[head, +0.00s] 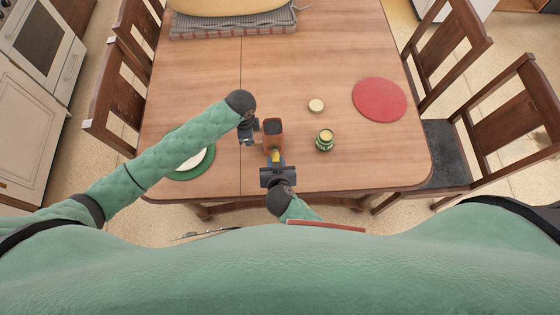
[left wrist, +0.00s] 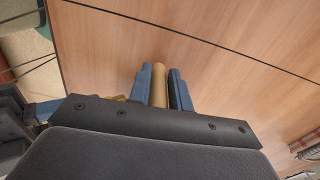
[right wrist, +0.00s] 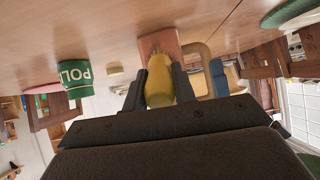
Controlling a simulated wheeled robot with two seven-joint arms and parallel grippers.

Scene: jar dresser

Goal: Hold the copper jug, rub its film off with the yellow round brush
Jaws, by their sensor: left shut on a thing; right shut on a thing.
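The copper jug (head: 273,126) is near the front middle of the table. My left gripper (head: 257,128) is beside it on the left. In the left wrist view its blue fingers (left wrist: 160,88) are shut on the jug's tan handle (left wrist: 160,80). My right gripper (head: 275,164) is shut on the yellow round brush (head: 275,155) in front of the jug. In the right wrist view the brush (right wrist: 160,78) lies between the fingers, with its far end at the jug's reddish wall (right wrist: 158,42). I cannot tell if they touch. The film is too small to make out.
An open green polish jar (head: 324,142) stands right of the jug, with a pale lid (head: 316,105) behind it. A red round mat (head: 380,99) lies at the right. A green-rimmed plate (head: 207,165) is partly under my left arm. Chairs flank the table.

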